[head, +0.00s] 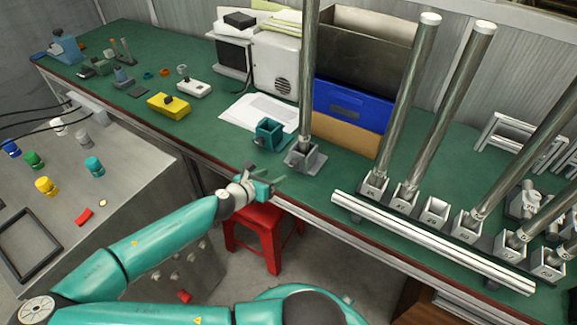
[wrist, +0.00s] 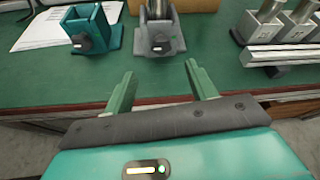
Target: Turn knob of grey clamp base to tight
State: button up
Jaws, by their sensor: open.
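The grey clamp base (head: 304,159) stands on the green bench near its front edge, with an upright metal pole (head: 307,80) in it. In the wrist view the grey clamp base (wrist: 176,47) is ahead of my gripper, and its dark knob (wrist: 160,44) faces me. A teal clamp base (head: 269,134) with a black knob stands to its left, with no pole in it; it also shows in the wrist view (wrist: 105,37). My gripper (head: 282,182) is open and empty, short of the grey base and apart from it. In the wrist view its two green fingers (wrist: 158,80) are spread.
A rack (head: 434,212) with several metal poles stands to the right, with a long silver bar (head: 430,240) along its front. Papers (head: 262,112) and a blue bin (head: 350,105) lie behind the bases. A red stool (head: 264,238) stands below the bench edge.

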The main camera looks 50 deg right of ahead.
aim_at(293, 165)
jog(key=x, duration=1.1)
jog(key=shift+s+d+f, duration=0.1)
jog(key=shift+d+f, duration=0.05)
jog(key=shift+d, duration=0.1)
jog(key=c, duration=1)
